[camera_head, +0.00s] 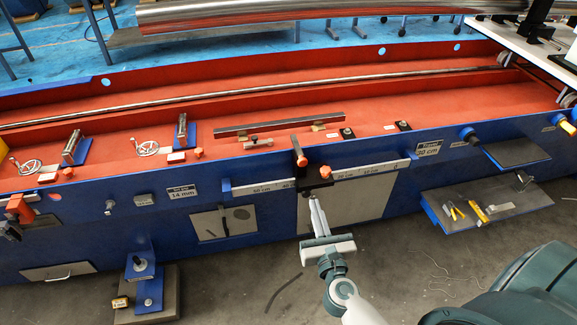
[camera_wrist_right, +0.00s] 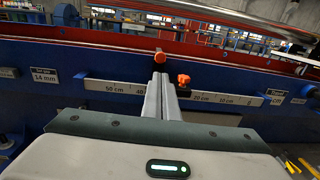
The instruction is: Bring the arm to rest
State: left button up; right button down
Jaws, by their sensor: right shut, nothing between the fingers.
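My right gripper (camera_head: 317,212) is shut and empty in the head view, its narrow fingers pointing at the front of the blue and red bench. Its tips are just below a dark slider with an orange knob (camera_head: 325,172) on the scale rail (camera_head: 252,187). Whether they touch it I cannot tell. In the right wrist view the closed fingers (camera_wrist_right: 161,84) show in the middle, with the scale rail behind them. An orange knob (camera_wrist_right: 183,79) is right of the tips and another (camera_wrist_right: 159,57) is above them. My left gripper is not in view.
The long bench (camera_head: 108,208) spans the view, with handwheels (camera_head: 147,148) on its red bed. A low shelf (camera_head: 497,206) with yellow tools stands at right, and a blue pedal block (camera_head: 147,285) on the floor at left. The grey floor (camera_head: 235,285) beside my arm is mostly clear.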

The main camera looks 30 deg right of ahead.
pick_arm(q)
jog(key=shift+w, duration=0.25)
pick_arm(e)
jog(key=s+a+f+n+g+y+p, duration=0.1)
jog(key=s+a+f+n+y, duration=0.1)
jog(key=a+f+n, duration=0.35)
jog(key=s+a+f+n+g+y+p, duration=0.1)
jog(key=a+f+n+y, duration=0.15)
jog(key=f+n, duration=0.65)
jog(key=s+a+f+n+g+y, duration=0.1)
jog(key=s+a+f+n+y, duration=0.2)
jog(key=n, duration=0.7)
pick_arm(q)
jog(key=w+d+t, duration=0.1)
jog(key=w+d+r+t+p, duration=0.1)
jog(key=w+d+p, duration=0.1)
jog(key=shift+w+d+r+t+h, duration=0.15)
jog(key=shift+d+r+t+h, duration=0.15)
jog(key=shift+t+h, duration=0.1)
pick_arm(e)
jog(key=s+f+n+g, duration=0.4)
jog(key=s+f+n, duration=0.4)
jog(key=f, duration=0.3)
jog(key=s+f+n+g+h, duration=0.1)
jog(key=s+f+n+g, duration=0.4)
jog(key=s+f+n, duration=0.4)
notch_tip(320, 180, down, 2)
jog(key=shift+s+a+f, duration=0.1)
jog(key=shift+s+a, duration=0.25)
jog(key=shift+s, duration=0.1)
